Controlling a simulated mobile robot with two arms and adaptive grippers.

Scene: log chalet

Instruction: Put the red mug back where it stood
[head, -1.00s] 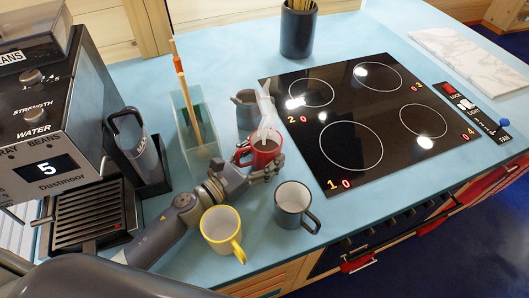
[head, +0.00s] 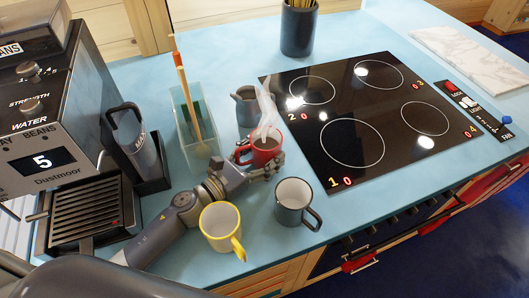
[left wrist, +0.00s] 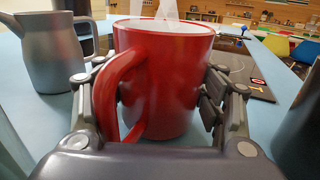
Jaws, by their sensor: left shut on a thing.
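The red mug (head: 264,152) holds a dark drink and gives off steam. It is upright on or just above the blue counter, left of the cooktop; I cannot tell if its base touches. My left gripper (head: 268,170) is shut around its sides. In the left wrist view the red mug (left wrist: 165,80) sits between the two fingers of my left gripper (left wrist: 160,105), with its handle toward the palm. My right gripper is not in view.
A grey jug (head: 246,108) is just behind. A glass holder (head: 199,130), a coffee machine (head: 50,130) and a black cooktop (head: 352,120) flank the spot.

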